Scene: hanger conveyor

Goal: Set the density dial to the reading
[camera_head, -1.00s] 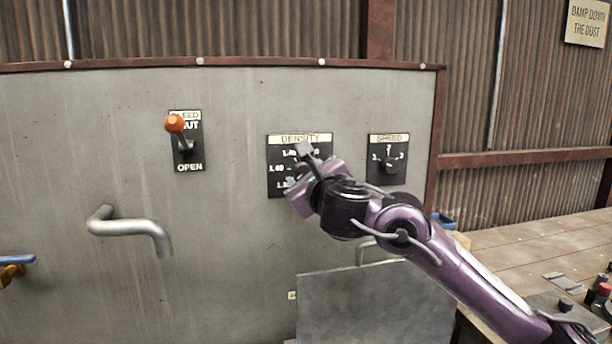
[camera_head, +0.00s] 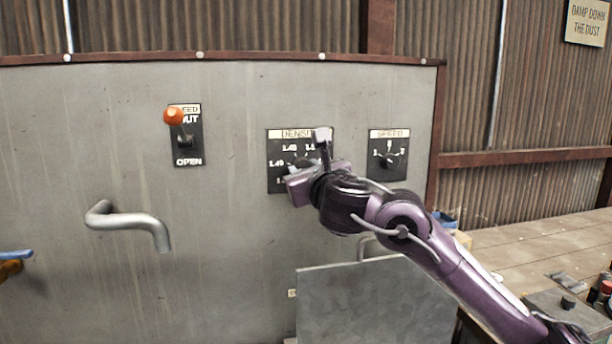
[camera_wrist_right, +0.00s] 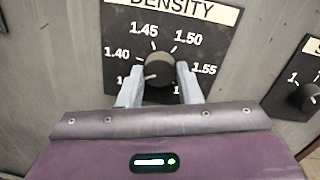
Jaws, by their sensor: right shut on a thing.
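The density dial is a black plate (camera_head: 275,150) headed DENSITY on the grey metal panel. In the right wrist view its round black knob (camera_wrist_right: 158,68) sits amid the marks 1.40, 1.45, 1.50 and 1.55; the lower marks are partly hidden. The knob's pale pointer line points left and slightly down, below 1.40. My right gripper (camera_wrist_right: 159,86) is shut on the knob, one finger on each side. In the head view my right gripper (camera_head: 303,168) covers the lower right of the plate. My left gripper is out of view. No separate reading display shows.
A speed dial (camera_head: 389,157) is right of the density plate. A feed lever (camera_head: 174,117) with an orange ball and a bent grey pipe handle (camera_head: 130,223) are to the left. A grey sheet (camera_head: 375,300) stands below my arm. A wooden bench (camera_head: 540,240) lies at right.

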